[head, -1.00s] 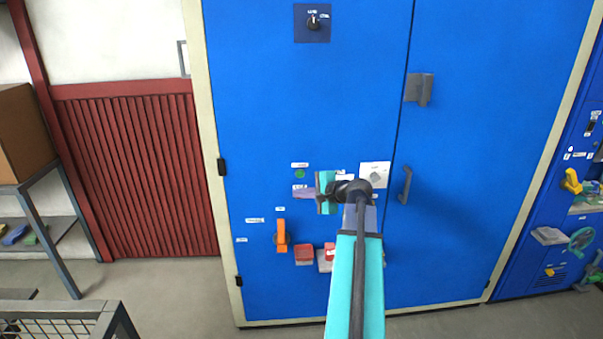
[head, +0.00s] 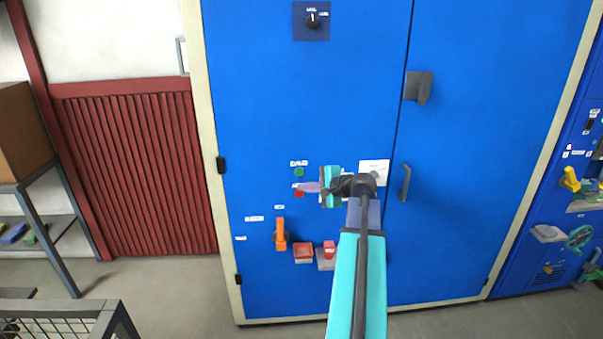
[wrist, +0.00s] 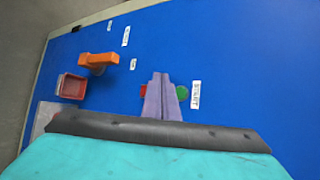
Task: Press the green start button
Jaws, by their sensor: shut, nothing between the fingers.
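The green start button (head: 299,172) is a small round button on the blue cabinet door, under a small white label. A red button (head: 299,194) sits just below it. My gripper (head: 302,187) is shut and empty, its purple fingertips in front of the door between the two buttons in the head view. In the wrist view the green button (wrist: 182,93) shows just right of my shut fingers (wrist: 160,88), beside a white label (wrist: 196,94). The red button (wrist: 143,91) is partly hidden left of the fingers. I cannot tell whether the fingertips touch the door.
An orange handle (head: 281,236) juts from the door below the buttons. Red trays (head: 303,254) are mounted lower down. A white panel with a dial (head: 374,168) is to the right, partly behind my arm. The door around the green button is clear.

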